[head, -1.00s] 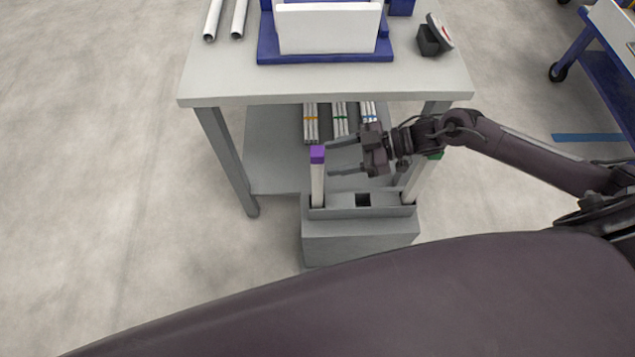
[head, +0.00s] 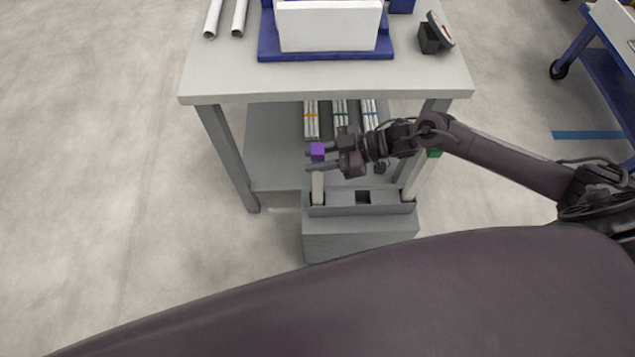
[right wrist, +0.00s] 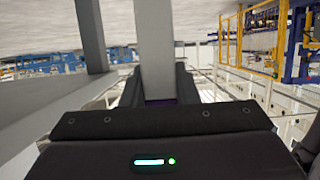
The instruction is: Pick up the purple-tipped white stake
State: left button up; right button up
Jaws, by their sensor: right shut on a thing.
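The purple-tipped white stake (head: 317,184) stands upright at the left end of a grey box-shaped holder (head: 362,236), its purple tip (head: 317,151) on top. My right gripper (head: 318,158) reaches in from the right and is shut on the stake just below the tip. In the right wrist view the pale stake (right wrist: 155,50) runs between the two fingers (right wrist: 158,88). A green-tipped white stake (head: 417,174) stands at the right end of the holder, partly behind my right arm. My left gripper is not in view.
A table (head: 325,82) stands behind the holder, with white pipes (head: 213,18), a blue stand (head: 325,50) and a dark device (head: 430,40) on top. Its lower shelf (head: 275,150) holds pipe bundles with coloured bands. Open floor lies to the left.

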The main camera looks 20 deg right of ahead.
jog(key=shift+r, duration=0.15)
grip_shut()
jog(key=shift+r, duration=0.55)
notch_tip(320, 180, up, 29)
jog(key=p, duration=1.1)
jog(key=shift+f, duration=0.15)
